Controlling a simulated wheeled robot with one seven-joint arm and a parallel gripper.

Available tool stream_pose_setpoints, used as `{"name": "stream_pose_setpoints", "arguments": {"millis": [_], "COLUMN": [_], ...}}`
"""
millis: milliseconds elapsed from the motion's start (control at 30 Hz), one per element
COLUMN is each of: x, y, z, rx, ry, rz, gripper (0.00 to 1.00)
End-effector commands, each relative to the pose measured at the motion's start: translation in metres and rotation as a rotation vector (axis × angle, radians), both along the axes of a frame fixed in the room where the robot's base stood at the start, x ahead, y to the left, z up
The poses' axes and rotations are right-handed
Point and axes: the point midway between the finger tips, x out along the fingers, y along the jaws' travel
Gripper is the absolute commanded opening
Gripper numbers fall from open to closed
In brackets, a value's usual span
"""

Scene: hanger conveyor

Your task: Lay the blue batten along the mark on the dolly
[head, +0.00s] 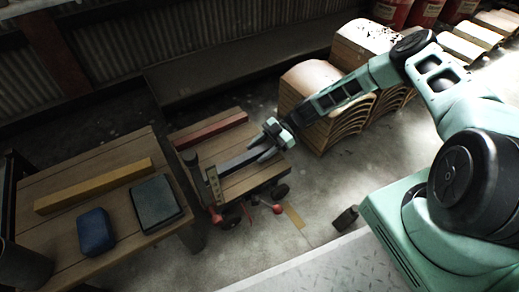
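The blue batten (241,161), dark blue-grey in this light, lies lengthwise over the wooden dolly (245,182). Its left end is near a small tan upright piece with dark spots at the dolly's left edge. My gripper (269,142) is at the batten's right end, with its fingers around or just over that end. I cannot tell whether they are closed on it, or whether the batten touches the deck. I cannot make out the mark; the batten or gripper may hide it.
A red batten (211,130) lies along the dolly's far side. The wooden table (111,184) at left holds a yellow batten (94,186), a blue block (95,231) and a dark flat box (156,203). Stacked curved wooden pieces (308,78) stand behind my arm.

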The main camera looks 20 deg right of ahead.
Motion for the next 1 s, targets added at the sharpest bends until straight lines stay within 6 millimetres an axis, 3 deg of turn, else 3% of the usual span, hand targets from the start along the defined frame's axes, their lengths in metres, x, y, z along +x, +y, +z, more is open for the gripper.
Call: {"name": "stream_pose_setpoints", "arguments": {"millis": [167,500,667,867,1000], "x": [0.001,0.011,0.013,0.012,0.001], "y": [-0.004,-0.052,-0.065,-0.052,-0.020], "z": [0.005,0.027,0.032,0.056,0.101], "rx": [-0.001,-0.001,-0.001,-0.078,-0.260], "ry": [-0.001,-0.001,0.001,0.066,0.193], "rz": [-0.002,-0.002,0.001,0.047,0.103], "gripper": [0.49,0.49,0.49,0.49,0.49]}}
